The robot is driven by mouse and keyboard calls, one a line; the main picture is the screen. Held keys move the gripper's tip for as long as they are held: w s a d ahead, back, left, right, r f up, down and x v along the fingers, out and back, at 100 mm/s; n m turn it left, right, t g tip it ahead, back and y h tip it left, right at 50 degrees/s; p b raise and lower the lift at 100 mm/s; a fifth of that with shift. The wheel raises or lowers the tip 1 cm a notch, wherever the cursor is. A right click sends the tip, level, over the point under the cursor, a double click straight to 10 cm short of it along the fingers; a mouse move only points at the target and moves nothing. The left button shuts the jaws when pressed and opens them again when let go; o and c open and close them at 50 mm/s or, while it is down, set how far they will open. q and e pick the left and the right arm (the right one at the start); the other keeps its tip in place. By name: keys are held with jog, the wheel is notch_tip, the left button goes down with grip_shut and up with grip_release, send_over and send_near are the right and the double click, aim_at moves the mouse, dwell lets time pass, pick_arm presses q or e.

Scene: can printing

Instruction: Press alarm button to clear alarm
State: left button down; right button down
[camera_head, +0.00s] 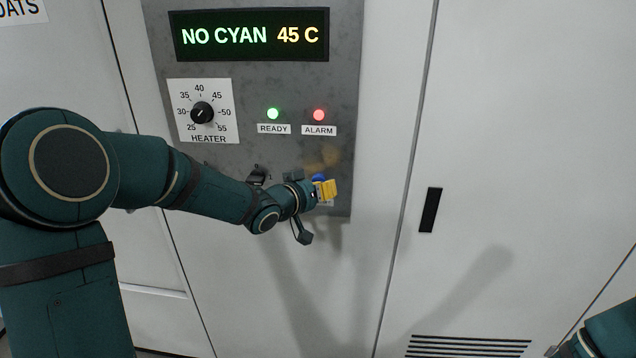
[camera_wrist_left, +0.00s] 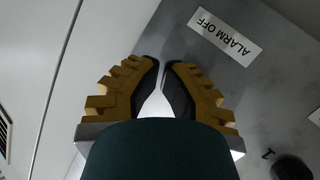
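The grey control panel (camera_head: 240,150) has a red lit lamp (camera_head: 319,115) above the ALARM label (camera_head: 319,130). A blue round thing, apparently the alarm button (camera_head: 319,178), shows just above my left gripper's yellow fingers, which partly cover it. My left gripper (camera_head: 328,189) is at the panel's lower right; I cannot tell whether it touches the button. In the left wrist view, the fingertips (camera_wrist_left: 162,64) are together with nothing visible between them, beside the ALARM OFF label (camera_wrist_left: 226,37). The button does not show there. My right gripper is out of view.
The display (camera_head: 250,35) reads NO CYAN 45 C. A green lit READY lamp (camera_head: 273,114) and the HEATER dial (camera_head: 202,112) sit on the panel. A black switch (camera_head: 257,175) is left of my gripper. White cabinet doors (camera_head: 520,130) fill the right side.

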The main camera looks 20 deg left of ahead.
pick_arm(q)
jog(key=shift+w+a, duration=0.1)
jog(key=shift+w, duration=0.45)
dwell(0.4)
jog(key=shift+s, duration=0.1)
jog(key=shift+s+d, duration=0.15)
jog(key=shift+s, duration=0.45)
jog(key=shift+s+d, duration=0.15)
jog(key=shift+s, duration=0.4)
jog(key=shift+b, duration=0.3)
jog(key=s, duration=0.2)
jog(key=s+d+b, duration=0.1)
jog(key=s, duration=0.1)
jog(key=shift+s+d, duration=0.1)
jog(key=shift+s, duration=0.3)
